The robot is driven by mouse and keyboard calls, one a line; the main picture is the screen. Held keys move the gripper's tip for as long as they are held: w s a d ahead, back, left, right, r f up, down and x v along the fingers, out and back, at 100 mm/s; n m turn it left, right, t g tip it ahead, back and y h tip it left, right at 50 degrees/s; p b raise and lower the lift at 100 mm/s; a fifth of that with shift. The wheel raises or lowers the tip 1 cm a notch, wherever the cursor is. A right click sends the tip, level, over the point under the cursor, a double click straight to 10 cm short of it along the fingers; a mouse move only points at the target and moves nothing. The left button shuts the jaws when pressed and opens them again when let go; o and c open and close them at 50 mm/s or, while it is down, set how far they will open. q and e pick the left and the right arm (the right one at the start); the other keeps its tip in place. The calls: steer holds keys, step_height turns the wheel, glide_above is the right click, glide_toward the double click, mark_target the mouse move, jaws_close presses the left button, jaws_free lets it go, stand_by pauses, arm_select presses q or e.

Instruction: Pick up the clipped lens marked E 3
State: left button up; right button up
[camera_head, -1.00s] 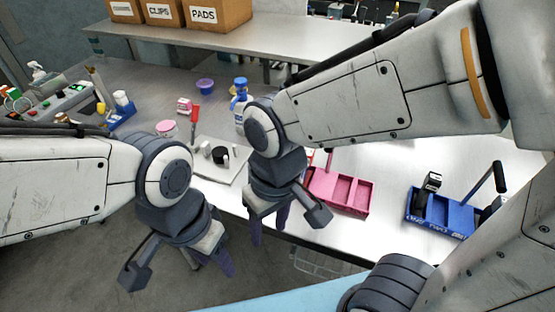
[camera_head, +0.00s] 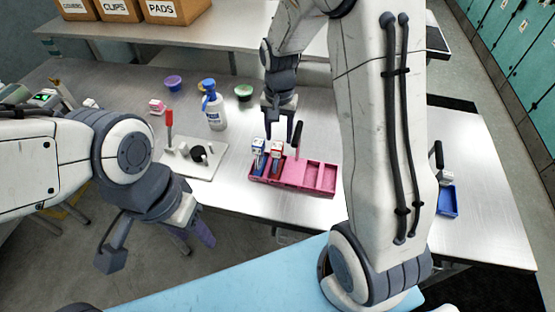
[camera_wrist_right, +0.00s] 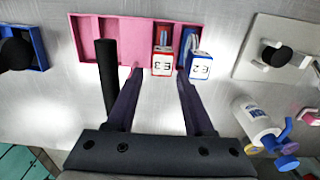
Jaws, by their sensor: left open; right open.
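A red clipped lens (camera_head: 277,149) and a blue clipped lens (camera_head: 258,147) stand side by side in the left part of the pink tray (camera_head: 317,192). In the right wrist view the red one (camera_wrist_right: 162,65) has a white face that seems to read E 3. The blue one (camera_wrist_right: 200,66) has a similar marking, hard to read. My right gripper (camera_head: 283,134) is open and empty above the tray's back edge. In the wrist view its fingertips (camera_wrist_right: 159,74) lie either side of the red lens's face, the right one near the blue lens. My left gripper (camera_head: 155,247) is open and empty off the table's front edge.
The pink tray's black handle (camera_wrist_right: 107,80) stands close beside my right gripper's finger. A white plate (camera_head: 205,170) with a black knob and a blue-capped bottle (camera_head: 213,112) are to the left. A blue tray (camera_head: 447,200) is at right.

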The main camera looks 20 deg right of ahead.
mark_target(277, 145)
steer(key=f, duration=0.1)
steer(key=f+p, duration=0.1)
steer(key=f, duration=0.2)
steer(key=shift+s+a+f+p, duration=0.25)
steer(key=shift+a+p, duration=0.05)
steer(key=shift+p, duration=0.05)
steer(key=shift+f, duration=0.25)
jaws_close()
steer(key=shift+r, duration=0.15)
